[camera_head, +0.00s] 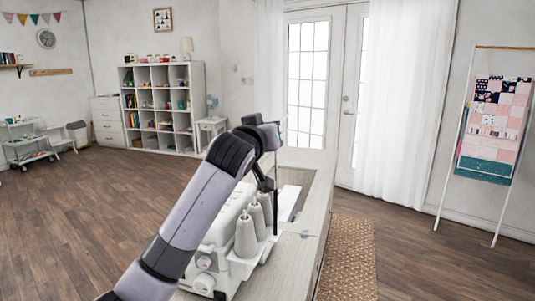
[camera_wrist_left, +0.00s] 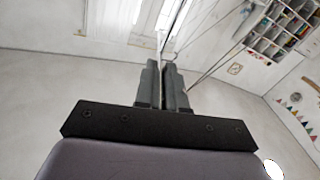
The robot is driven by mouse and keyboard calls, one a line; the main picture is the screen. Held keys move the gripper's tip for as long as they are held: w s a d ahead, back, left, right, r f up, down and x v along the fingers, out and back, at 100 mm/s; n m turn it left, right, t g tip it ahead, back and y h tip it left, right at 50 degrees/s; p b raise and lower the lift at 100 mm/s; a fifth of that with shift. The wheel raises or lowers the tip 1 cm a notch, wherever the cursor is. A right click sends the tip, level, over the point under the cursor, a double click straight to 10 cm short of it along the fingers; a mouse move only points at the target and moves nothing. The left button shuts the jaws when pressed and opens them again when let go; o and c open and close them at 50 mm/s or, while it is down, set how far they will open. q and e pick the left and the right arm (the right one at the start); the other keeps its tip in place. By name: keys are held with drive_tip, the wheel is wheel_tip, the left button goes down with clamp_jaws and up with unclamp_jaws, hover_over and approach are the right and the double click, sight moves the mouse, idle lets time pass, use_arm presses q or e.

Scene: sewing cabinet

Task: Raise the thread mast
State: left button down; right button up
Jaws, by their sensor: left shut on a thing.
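A white serger sewing machine (camera_head: 222,235) with several grey thread cones (camera_head: 246,236) stands on the pale cabinet top. The thread mast (camera_head: 276,205) is a thin dark upright rod beside the cones. My left arm comes in from the lower left and hides part of the machine. My left gripper (camera_head: 268,182) is at the upper part of the mast, above the cones. In the left wrist view, its two dark fingers (camera_wrist_left: 163,68) are close together on the thin mast (camera_wrist_left: 162,42). Thin rods or threads run up past the fingertips. The exact contact is too small to see. My right gripper is not in view.
The cabinet top (camera_head: 265,278) has a recessed opening behind the machine. A woven rug (camera_head: 347,262) lies to its right. A quilt rack (camera_head: 490,130), a cube shelf (camera_head: 163,105) and double doors stand farther off. The air above the cones is mostly free.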

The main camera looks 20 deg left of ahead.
use_arm(q)
drive_tip(key=shift+r, duration=1.75)
drive_tip(key=c, duration=1.2)
unclamp_jaws()
drive_tip(key=shift+f, duration=0.2)
drive_tip(key=shift+s+b, duration=0.3)
drive_tip(key=shift+s, duration=0.25)
drive_tip(key=shift+s+a+r+b, duration=0.1)
drive_tip(key=shift+s+b, duration=0.7)
drive_tip(key=shift+s, duration=2.25)
